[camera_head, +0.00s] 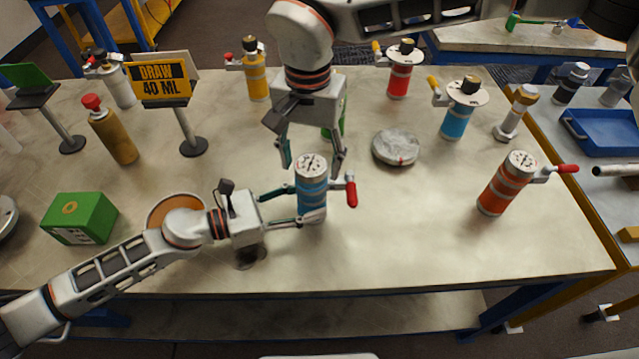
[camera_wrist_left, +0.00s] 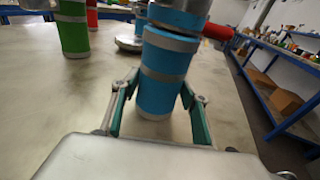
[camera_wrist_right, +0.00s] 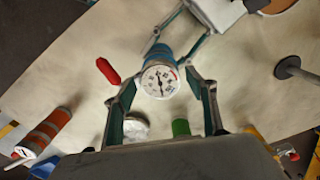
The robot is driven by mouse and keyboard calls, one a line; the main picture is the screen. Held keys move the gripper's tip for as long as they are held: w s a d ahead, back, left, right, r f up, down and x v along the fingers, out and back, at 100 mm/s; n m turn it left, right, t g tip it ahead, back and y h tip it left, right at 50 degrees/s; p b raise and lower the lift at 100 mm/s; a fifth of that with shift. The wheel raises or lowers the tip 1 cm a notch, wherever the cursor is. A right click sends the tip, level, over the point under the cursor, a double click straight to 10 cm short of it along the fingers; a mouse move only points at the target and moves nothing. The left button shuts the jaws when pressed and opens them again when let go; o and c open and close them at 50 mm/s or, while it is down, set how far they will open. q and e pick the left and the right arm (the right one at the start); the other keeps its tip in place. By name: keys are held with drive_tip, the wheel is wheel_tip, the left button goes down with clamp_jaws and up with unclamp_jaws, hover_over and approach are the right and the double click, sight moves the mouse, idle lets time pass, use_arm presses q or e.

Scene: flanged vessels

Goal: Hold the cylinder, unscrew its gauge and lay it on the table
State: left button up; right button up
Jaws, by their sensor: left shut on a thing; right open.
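The blue cylinder (camera_head: 312,199) with grey bands stands upright near the front middle of the table, a red-handled lever at its side. Its round white-faced gauge (camera_head: 311,162) sits on top; the dial (camera_wrist_right: 160,81) faces up in the right wrist view. My left gripper (camera_head: 296,206) is shut around the cylinder's body from the left; the left wrist view shows its fingers on both sides of the blue body (camera_wrist_left: 162,80). My right gripper (camera_head: 312,158) is open above, pointing down, its fingers on either side of the gauge with gaps.
An orange cylinder (camera_head: 502,187) stands at right, a grey round disc (camera_head: 396,150) behind the blue one. Yellow (camera_head: 256,80), red (camera_head: 399,78) and another blue cylinder (camera_head: 457,118) stand farther back. A green box (camera_head: 80,217) is at left. The table between the disc and orange cylinder is clear.

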drive_tip(key=m, duration=0.6)
drive_tip(key=shift+m, duration=0.4)
drive_tip(key=c, duration=1.2)
drive_tip(key=n, duration=0.5)
drive_tip(key=shift+n, duration=0.4)
drive_tip(key=n, duration=0.6)
drive_tip(key=shift+n, duration=0.4)
drive_tip(key=shift+r, duration=1.05)
drive_tip(key=shift+r, duration=0.25)
drive_tip(key=shift+r, duration=0.1)
